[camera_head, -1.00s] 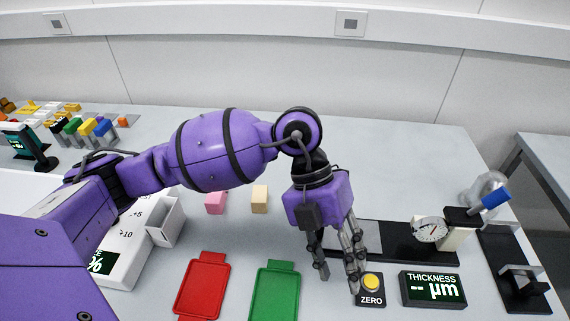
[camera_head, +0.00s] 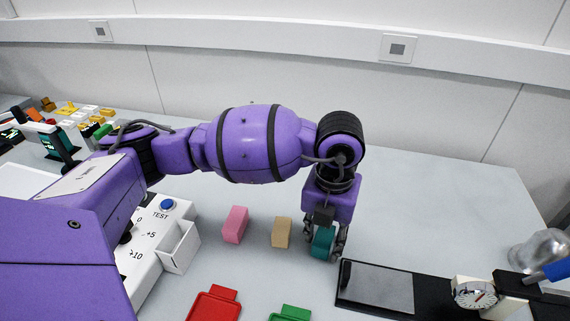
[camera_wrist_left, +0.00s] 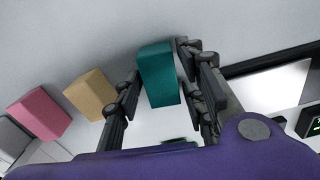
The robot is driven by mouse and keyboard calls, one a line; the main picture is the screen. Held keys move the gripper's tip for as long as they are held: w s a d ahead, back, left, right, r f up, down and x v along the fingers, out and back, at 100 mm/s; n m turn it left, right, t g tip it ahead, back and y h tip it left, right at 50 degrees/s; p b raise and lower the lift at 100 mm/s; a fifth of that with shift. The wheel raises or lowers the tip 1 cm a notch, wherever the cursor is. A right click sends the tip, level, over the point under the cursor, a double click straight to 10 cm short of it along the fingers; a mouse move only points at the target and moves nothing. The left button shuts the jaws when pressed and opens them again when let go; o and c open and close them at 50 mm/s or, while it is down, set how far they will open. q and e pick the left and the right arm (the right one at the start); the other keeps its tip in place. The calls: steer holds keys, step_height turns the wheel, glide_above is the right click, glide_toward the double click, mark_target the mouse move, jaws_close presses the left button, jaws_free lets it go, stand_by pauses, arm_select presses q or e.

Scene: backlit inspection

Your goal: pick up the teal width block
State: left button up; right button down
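The teal width block (camera_head: 322,242) stands on the table, to the right of the tan block. My left gripper (camera_head: 324,243) is down over it, pointing at the table, with fingers on both sides of the block. In the left wrist view the teal block (camera_wrist_left: 157,76) is between the open fingers (camera_wrist_left: 160,90). A narrow gap shows on its left side; the right fingers are very close, and contact there cannot be told. The block's lower part is partly hidden. My right gripper is in neither view.
A tan block (camera_head: 281,232) and a pink block (camera_head: 235,225) stand to the left. A black gauge base (camera_head: 350,287) with a dial (camera_head: 474,294) lies close on the right. Red (camera_head: 212,305) and green (camera_head: 290,314) trays are in front. The table behind is clear.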

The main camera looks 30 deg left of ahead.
arm_select(q)
steer(key=c, duration=0.9)
jaws_close()
steer(key=shift+w+r, duration=0.1)
